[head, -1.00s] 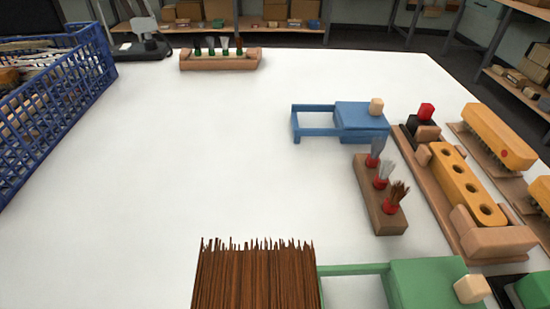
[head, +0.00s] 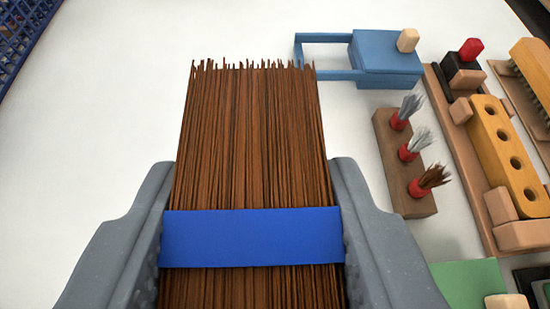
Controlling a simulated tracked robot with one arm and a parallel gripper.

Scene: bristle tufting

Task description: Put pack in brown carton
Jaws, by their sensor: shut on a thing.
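The pack (head: 255,140) is a bundle of brown bristles with a blue band (head: 252,237) around it. It fills the lower middle of the head view, with its ragged ends pointing away from me. My gripper (head: 252,215) is shut on it, one grey finger on each side near the band. The bundle's lower end runs out of the picture. I see no brown carton in this view.
A blue frame with a block (head: 385,60) stands at the back right. A wooden holder with tufts (head: 390,150), a yellow drilled block (head: 505,150) and a green block (head: 465,285) lie to the right. A blue crate (head: 22,30) is far left. The white table (head: 80,150) is clear at left.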

